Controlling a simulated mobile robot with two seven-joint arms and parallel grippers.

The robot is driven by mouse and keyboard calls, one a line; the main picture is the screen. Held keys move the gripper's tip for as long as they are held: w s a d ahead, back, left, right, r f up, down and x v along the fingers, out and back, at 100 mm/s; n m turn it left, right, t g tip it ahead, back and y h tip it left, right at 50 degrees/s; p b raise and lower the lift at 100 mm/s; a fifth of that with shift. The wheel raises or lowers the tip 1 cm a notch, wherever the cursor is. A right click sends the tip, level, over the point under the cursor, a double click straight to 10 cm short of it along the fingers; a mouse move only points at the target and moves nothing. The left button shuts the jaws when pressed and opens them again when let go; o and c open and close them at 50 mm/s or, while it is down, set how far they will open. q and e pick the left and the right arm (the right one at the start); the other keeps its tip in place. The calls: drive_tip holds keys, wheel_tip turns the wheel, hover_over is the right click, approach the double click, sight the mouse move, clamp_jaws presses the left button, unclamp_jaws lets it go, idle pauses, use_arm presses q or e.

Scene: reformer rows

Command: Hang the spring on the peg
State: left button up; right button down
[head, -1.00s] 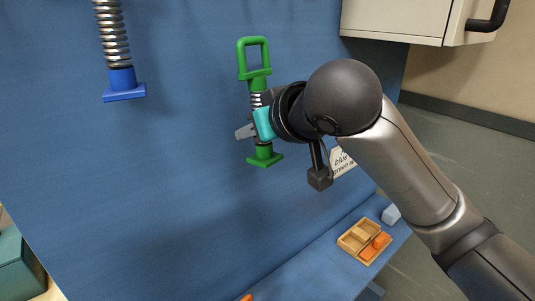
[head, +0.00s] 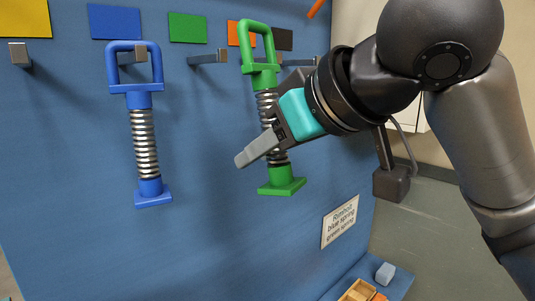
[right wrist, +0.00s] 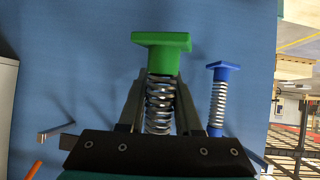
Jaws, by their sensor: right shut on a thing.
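The green spring (head: 280,180) has a green loop handle on top, a metal coil and a green square foot. It is upright in front of the blue board. My right gripper (head: 263,147) is shut around its coil. In the right wrist view the green foot (right wrist: 162,52) and coil show between the fingers of my right gripper (right wrist: 159,90). The loop is beside and right of the peg (head: 208,57) under the green patch (head: 187,28); I cannot tell its distance from the board. The left gripper is out of view.
A blue spring (head: 145,145) hangs by its loop on the peg under the blue patch (head: 115,22). A bare peg (head: 20,54) is under the yellow patch (head: 24,18). An orange patch (head: 240,34) is behind the green loop. A label (head: 340,222) is lower right, above a wooden tray (head: 357,291).

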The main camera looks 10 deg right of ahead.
drive_tip(key=w+a+f, duration=0.1)
drive_tip(key=w+a, duration=0.4)
drive_tip(key=w, duration=0.2)
idle(0.9)
drive_tip(key=shift+f, duration=0.15)
idle(0.4)
drive_tip(key=c, duration=0.5)
unclamp_jaws()
drive_tip(key=shift+s, duration=0.1)
